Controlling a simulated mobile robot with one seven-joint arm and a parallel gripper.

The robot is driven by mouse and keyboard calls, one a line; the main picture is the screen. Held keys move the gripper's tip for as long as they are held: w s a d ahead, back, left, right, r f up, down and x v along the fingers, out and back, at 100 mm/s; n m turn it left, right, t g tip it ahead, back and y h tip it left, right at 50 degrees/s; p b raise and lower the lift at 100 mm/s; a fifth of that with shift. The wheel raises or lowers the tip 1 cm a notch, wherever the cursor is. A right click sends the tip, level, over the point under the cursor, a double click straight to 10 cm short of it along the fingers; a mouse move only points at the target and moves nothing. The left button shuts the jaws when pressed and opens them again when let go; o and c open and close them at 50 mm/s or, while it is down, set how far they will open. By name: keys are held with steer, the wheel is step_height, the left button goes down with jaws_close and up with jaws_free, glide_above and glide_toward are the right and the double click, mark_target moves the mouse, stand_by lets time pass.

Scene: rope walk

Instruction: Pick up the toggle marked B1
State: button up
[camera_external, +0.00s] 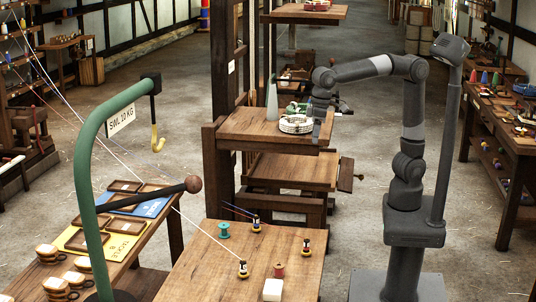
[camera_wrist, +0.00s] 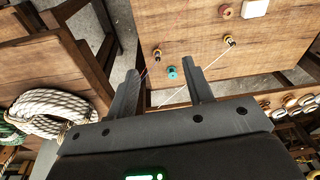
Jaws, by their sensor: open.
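The wrist view shows the front toggle (camera_wrist: 230,40), with a white cord, and the back toggle (camera_wrist: 157,54). My gripper (camera_wrist: 160,88) is open and empty, its fingers pointing toward the table, apart from all toggles. In the external view my gripper (camera_external: 319,125) is by the shelf, its tips unclear.
A teal spool (camera_external: 223,230), a red spool (camera_external: 279,269) and a white block (camera_external: 272,290) share the table. A rope coil (camera_external: 296,124) lies on the wooden shelf (camera_external: 245,124) beside my gripper. A green post (camera_external: 84,200) and taut cords are at left.

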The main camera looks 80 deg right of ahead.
steer(key=g, duration=0.1)
glide_above(306, 239)
step_height(306, 239, down, 4)
steer(key=r, duration=0.1)
steer(key=shift+h, duration=0.4)
step_height(306, 239, down, 30)
steer(key=shift+s+f, duration=0.15)
steer(key=shift+f, duration=0.05)
steer(key=shift+a+f, duration=0.15)
steer(key=shift+f, duration=2.95)
steer(key=shift+c, duration=0.2)
steer(key=c, duration=0.8)
steer(key=shift+r, duration=0.2)
